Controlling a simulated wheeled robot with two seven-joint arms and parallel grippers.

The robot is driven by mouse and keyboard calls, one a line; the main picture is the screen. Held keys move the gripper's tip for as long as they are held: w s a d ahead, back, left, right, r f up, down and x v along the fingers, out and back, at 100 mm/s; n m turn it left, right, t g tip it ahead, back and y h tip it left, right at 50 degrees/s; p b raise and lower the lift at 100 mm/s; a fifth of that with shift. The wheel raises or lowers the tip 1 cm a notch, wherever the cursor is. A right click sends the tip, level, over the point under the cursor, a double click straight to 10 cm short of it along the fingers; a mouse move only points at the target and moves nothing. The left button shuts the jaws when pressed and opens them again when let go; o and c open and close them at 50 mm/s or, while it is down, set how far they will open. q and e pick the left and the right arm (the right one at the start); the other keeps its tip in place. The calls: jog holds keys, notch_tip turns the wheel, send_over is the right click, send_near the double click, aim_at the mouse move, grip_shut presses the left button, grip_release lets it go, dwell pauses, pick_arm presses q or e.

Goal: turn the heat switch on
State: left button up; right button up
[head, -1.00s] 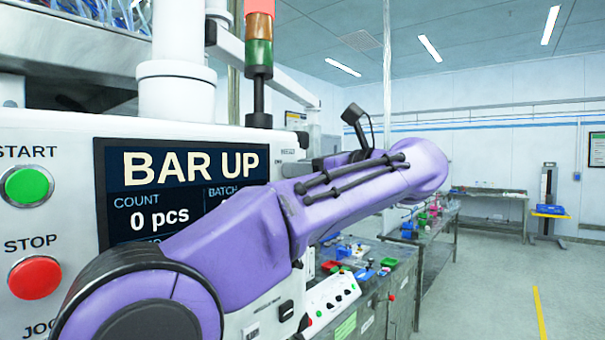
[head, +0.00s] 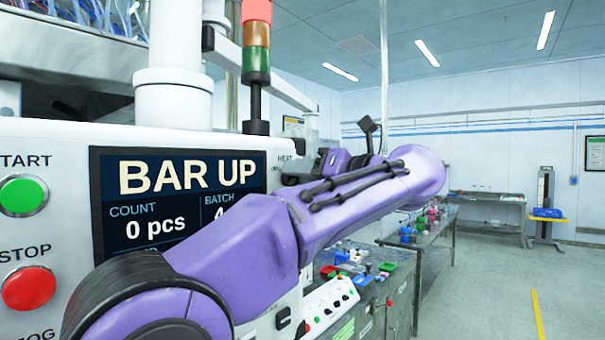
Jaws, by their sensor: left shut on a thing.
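The heat switch sits on the white machine panel beside the small HEAT label (head: 285,157), just right of the display (head: 180,200), which reads BAR UP. The switch itself is hidden or too small to make out. My left arm crosses the head view from the lower left and bends back toward the panel. My left gripper (head: 291,178) is dark and partly covered by my purple forearm. Its fingertips are at the panel by the label, shut on what appears to be the switch. My right gripper is not in view.
A green START button (head: 23,195) and a red STOP button (head: 28,289) are at the panel's left. A signal tower (head: 256,60) stands above. A workbench (head: 385,300) with small parts runs behind my arm.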

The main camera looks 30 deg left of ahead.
pick_arm(q)
jog(key=shift+f, duration=0.1)
dwell(0.3)
jog(key=o, duration=1)
jog(key=shift+s, duration=0.1)
jog(key=d, duration=0.3)
jog(key=d+b, duration=0.1)
jog(key=d, duration=0.6)
jog(key=shift+s+d+b, duration=0.15)
jog(key=shift+s+b, duration=0.2)
jog(key=shift+s, duration=0.05)
